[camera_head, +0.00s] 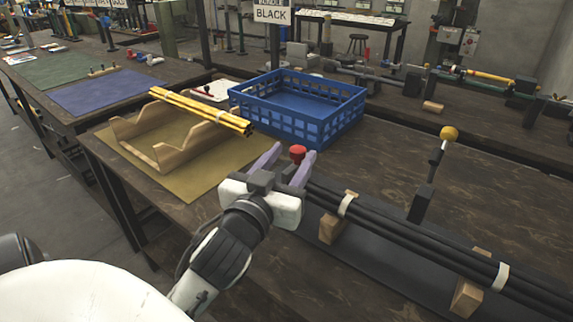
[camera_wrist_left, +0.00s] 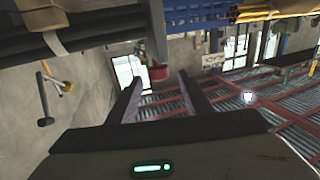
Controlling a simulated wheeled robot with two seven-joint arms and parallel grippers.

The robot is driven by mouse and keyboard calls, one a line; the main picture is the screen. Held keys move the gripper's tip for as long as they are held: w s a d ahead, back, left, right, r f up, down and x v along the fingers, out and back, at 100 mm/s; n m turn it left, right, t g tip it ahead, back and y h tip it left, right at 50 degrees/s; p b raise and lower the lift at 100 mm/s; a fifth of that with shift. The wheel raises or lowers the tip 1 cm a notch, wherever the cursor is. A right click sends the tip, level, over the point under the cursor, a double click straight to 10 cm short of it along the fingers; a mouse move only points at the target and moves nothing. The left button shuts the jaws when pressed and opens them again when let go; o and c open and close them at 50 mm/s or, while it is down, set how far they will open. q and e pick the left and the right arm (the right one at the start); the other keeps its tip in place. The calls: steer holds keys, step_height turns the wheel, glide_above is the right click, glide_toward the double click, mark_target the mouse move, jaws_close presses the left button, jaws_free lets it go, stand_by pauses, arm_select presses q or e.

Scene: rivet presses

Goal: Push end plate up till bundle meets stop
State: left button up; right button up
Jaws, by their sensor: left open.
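A bundle of black rods (camera_head: 400,236) with pale ties lies on wooden blocks (camera_head: 467,297) over a dark mat. A red knob (camera_head: 298,153) shows near the bundle's left end; the end plate itself is hidden or not clear behind my gripper. My left gripper (camera_head: 293,156) is open, and its fingers appear either side of the knob in the head view. In the left wrist view the red knob (camera_wrist_left: 158,72) shows between the two fingertips; I cannot tell whether they touch it. I cannot make out the stop for certain. My right gripper is not in view.
A blue crate (camera_head: 310,128) stands behind the gripper. Yellow rods (camera_head: 195,106) rest on a wooden cradle (camera_head: 165,152) to the left. A lever with a yellow ball (camera_head: 449,133) stands upright behind the bundle. The bench top behind it is mostly clear.

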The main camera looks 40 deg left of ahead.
arm_select(q)
steer(key=shift+s+d+r+p, duration=0.1)
steer(key=shift+s+d+p, duration=0.1)
steer(key=shift+s+p, duration=0.35)
steer(key=shift+s+d, duration=0.2)
steer(key=shift+s, duration=0.45)
